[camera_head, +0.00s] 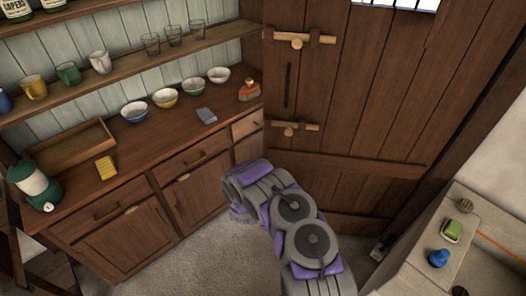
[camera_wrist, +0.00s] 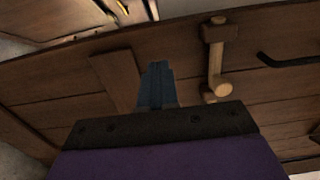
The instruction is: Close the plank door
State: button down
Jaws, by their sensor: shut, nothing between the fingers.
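The plank door (camera_head: 375,105) is dark brown wood and stands upright at the right of the dresser in the head view. It has a slim black handle (camera_head: 288,85) and two pale wooden bolts, an upper one (camera_head: 300,38) and a lower one (camera_head: 297,126). In the wrist view the door planks (camera_wrist: 65,95) fill most of the picture, with a bolt (camera_wrist: 217,60) and the black handle (camera_wrist: 285,60). My gripper (camera_wrist: 158,66) is shut and empty, in front of the planks beside the bolt; contact cannot be told. In the head view its fingers are hidden by my arm.
The wooden dresser (camera_head: 185,155) stands left of the door, with bowls, mugs and glasses. A red-topped bottle (camera_head: 249,90) stands at its door end. A pale counter (camera_head: 420,250) with a blue item (camera_head: 438,258) is at lower right. Grey floor (camera_head: 195,250) is clear before the dresser.

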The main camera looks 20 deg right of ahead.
aim_at(266, 137)
jog(key=b+x, duration=0.3)
jog(key=x, duration=1)
jog(key=shift+d, duration=0.15)
jog(key=shift+w, duration=0.1)
jog(key=shift+r, duration=0.1)
